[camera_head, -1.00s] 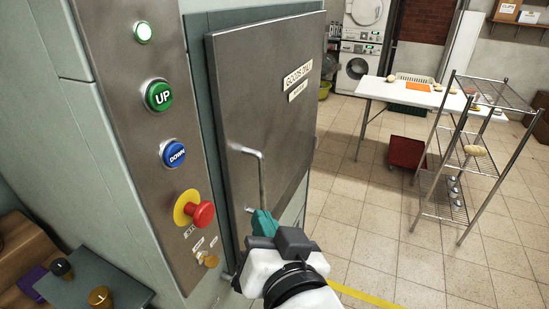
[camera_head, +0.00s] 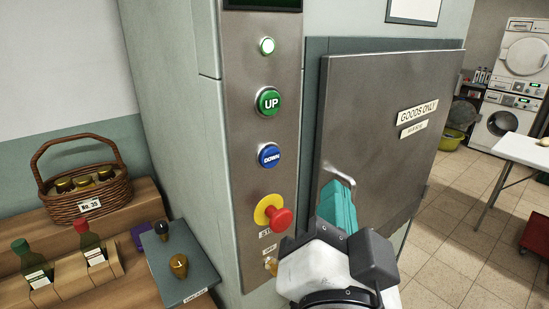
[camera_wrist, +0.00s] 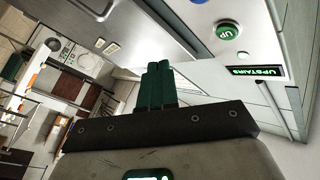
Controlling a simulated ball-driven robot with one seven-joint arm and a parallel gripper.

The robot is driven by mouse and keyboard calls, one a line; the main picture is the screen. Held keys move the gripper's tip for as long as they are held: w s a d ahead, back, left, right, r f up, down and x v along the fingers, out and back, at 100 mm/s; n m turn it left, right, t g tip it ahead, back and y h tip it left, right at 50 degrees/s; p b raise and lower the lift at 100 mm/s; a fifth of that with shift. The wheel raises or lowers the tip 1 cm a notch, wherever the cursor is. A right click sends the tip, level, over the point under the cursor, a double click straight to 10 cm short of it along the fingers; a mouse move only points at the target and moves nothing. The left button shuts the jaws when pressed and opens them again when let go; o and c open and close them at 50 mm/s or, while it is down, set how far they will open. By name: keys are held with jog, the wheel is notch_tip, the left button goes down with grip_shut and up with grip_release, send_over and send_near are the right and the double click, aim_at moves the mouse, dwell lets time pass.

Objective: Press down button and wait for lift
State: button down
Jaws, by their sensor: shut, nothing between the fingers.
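The blue DOWN button (camera_head: 269,155) is on a steel lift panel (camera_head: 238,120), below the green UP button (camera_head: 269,101). A red stop knob (camera_head: 281,219) on a yellow ring is below it. A lamp (camera_head: 267,46) at the top glows pale green. My gripper (camera_head: 338,186) is shut and empty, right of the DOWN button, apart from it, and in front of the lift door (camera_head: 385,120). The wrist view shows my teal fingers (camera_wrist: 158,68) together, the UP button (camera_wrist: 229,30), a lit sign reading UPSTAIRS (camera_wrist: 255,72), and a blue piece cut off at the top edge.
The door's handle (camera_head: 338,172) is partly hidden behind my gripper. At left, a wooden stand (camera_head: 130,215) holds a wicker basket (camera_head: 85,200) of jars and some bottles. Tiled floor (camera_head: 460,240) is open at right, with washing machines (camera_head: 507,120) and a white table behind.

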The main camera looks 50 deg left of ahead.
aim_at(270, 157)
jog(key=a+b, duration=0.2)
jog(key=a, duration=0.6)
jog(key=shift+w+a, duration=0.15)
jog(key=shift+w, duration=0.15)
jog(key=shift+a, duration=0.1)
dwell(1.7)
jog(key=shift+a, duration=0.3)
